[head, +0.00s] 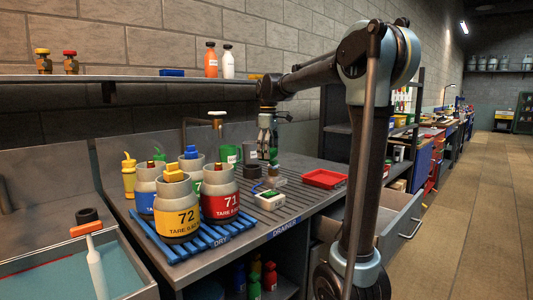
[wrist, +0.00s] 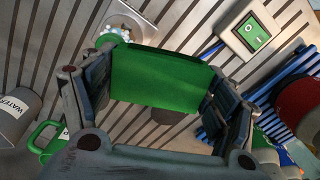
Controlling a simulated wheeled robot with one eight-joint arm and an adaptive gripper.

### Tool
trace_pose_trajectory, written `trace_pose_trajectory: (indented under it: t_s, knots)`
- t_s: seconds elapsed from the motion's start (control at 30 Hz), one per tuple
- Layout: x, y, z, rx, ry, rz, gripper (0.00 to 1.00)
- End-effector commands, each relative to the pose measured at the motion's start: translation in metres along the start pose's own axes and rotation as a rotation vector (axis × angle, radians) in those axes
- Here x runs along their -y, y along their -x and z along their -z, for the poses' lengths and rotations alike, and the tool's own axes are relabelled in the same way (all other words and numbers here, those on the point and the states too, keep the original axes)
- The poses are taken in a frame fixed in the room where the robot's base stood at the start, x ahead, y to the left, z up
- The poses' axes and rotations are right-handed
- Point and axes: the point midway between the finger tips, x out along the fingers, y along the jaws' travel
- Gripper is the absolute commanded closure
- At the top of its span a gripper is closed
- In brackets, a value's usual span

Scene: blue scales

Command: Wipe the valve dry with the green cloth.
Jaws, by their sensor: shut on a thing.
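My gripper (head: 268,145) points down over the slatted drainer and is shut on the green cloth (wrist: 160,82). In the wrist view the cloth is stretched between the two fingers. A round metal piece with pale blue-white parts (wrist: 128,28) lies on the slats beyond the cloth's upper left edge; I cannot tell whether it is the valve or whether the cloth touches it. Two brass valve-like fittings stand on the wall shelf, one with a yellow top (head: 42,62) and one with a red top (head: 70,63).
A white box with a green face (head: 270,200), a red tray (head: 324,179) and a green handled container (head: 230,154) stand on the drainer. Numbered jars, including yellow 72 (head: 177,216) and red 71 (head: 220,203), crowd the blue rack (head: 172,251). Slats near the red tray are clear.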

Motion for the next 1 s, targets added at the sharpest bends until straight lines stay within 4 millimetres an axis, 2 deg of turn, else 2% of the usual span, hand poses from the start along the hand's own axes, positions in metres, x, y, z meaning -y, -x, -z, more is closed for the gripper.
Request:
trace_pose_trajectory:
  t_s: [0.5, 1.0]
  knots:
    - [-0.035, -0.013, 0.001, 0.000, 0.001, 0.000, 0.45]
    - [-0.040, -0.016, 0.000, 0.000, 0.002, 0.000, 0.45]
